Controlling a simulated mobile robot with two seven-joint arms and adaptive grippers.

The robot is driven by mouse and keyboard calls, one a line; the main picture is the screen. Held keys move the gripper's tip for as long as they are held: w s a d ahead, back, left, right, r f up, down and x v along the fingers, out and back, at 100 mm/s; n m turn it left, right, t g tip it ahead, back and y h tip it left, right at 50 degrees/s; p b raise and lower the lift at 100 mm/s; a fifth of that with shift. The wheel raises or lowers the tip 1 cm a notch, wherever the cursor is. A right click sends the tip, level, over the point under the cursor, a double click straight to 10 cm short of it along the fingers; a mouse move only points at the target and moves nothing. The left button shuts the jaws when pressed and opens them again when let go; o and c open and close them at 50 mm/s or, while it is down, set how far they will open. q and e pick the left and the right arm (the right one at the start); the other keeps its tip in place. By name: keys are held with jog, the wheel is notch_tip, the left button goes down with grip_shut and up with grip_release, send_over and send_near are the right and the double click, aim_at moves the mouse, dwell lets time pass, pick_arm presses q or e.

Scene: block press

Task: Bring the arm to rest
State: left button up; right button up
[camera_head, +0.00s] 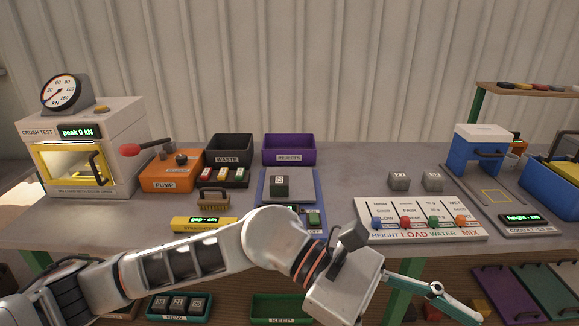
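My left arm (190,267) comes in from the left and stretches across the front of the bench, above its near edge. Its wrist (340,285) is at the lower middle. The teal fingers of my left gripper (445,297) point to the lower right, in front of the bench. They are seen nearly edge-on, so their opening cannot be judged, and no held thing shows. My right gripper is not in view.
The crush tester (85,150) stands at the left, beside the orange pump (170,172). Behind are the waste bin (229,147) and rejects bin (289,148). Two grey blocks (399,181) stand behind the lever panel (420,222).

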pick_arm(q)
jog(key=w+a+r+n+t+h, duration=0.3)
jog(key=w+r+n+t+h, duration=0.4)
jog(key=w+n+h, duration=0.7)
jog(key=w+a+f+n+t+y, duration=0.5)
jog(key=n+t, duration=0.3)
jog(key=n, duration=0.4)
jog(key=w+a+f+n+t+y, duration=0.3)
jog(key=a+f+n+t+y, duration=0.3)
jog(key=n+t, duration=0.5)
jog(key=a+f+n+y, duration=0.3)
jog(key=a+f+n, duration=0.15)
jog(key=f, duration=0.25)
jog(key=a+f+n+g+y, duration=0.1)
jog(key=a+f+n+y, duration=0.2)
jog(key=f+n, duration=0.3)
jog(key=a+f+n+y, duration=0.2)
jog(key=a+f+n, duration=0.15)
jog(key=f, duration=0.35)
jog(key=s+a+f+n+g+y, duration=0.2)
jog(key=s+a+f, duration=0.4)
jog(key=f, duration=0.4)
jog(key=s+a+f+n+g+y, duration=0.3)
jog(key=s+a+f, duration=0.4)
jog(key=f, duration=0.3)
jog(key=s+n+g, duration=0.1)
jog(key=n, duration=0.1)
jog(key=shift+s+a+f+n, duration=0.2)
jog(key=shift+s+n, duration=0.15)
jog(key=shift+n, duration=0.05)
